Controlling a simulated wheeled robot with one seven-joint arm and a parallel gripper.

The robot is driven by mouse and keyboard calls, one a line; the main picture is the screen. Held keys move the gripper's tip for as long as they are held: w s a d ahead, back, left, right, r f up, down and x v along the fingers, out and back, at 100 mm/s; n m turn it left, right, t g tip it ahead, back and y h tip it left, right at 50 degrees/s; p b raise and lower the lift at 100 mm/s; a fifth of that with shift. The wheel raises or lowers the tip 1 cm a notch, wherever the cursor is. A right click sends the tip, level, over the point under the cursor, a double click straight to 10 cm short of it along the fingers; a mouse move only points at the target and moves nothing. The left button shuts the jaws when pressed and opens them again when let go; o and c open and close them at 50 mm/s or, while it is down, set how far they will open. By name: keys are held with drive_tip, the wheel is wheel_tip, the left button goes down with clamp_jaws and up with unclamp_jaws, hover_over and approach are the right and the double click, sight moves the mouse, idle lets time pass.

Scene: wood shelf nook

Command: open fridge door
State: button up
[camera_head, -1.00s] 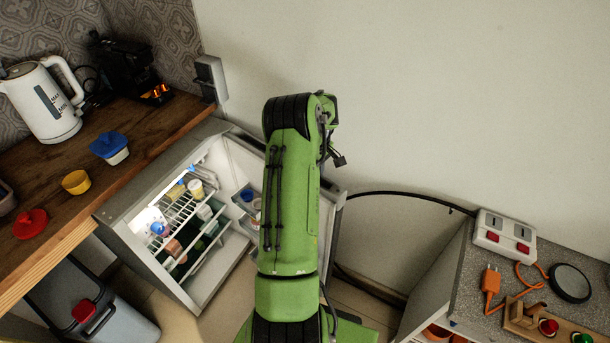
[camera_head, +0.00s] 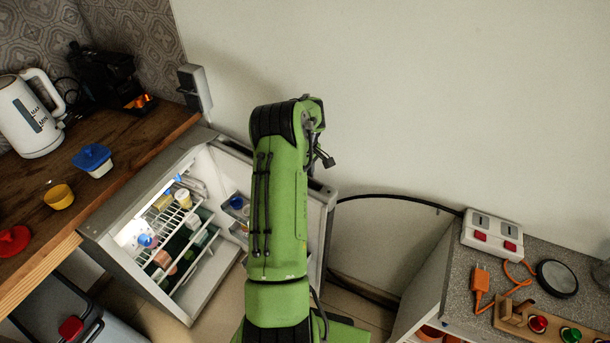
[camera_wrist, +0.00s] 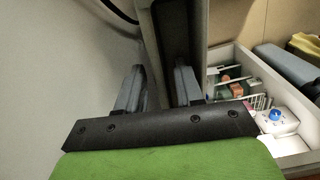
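The open fridge inside (camera_wrist: 238,72) shows to the right.
The wooden counter (camera_head: 130,145) at left holds a kettle (camera_head: 30,115) and cups. A grey bin (camera_head: 95,330) stands below it. At right, a grey-topped cabinet (camera_head: 450,290) carries a socket box (camera_head: 492,235). A black cable (camera_head: 400,198) runs along the wall.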

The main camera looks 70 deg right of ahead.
drive_tip(key=shift+r, duration=0.1)
wheel_tip(320, 180, up, 16)
drive_tip(key=p, duration=0.3)
drive_tip(key=shift+f, duration=0.2)
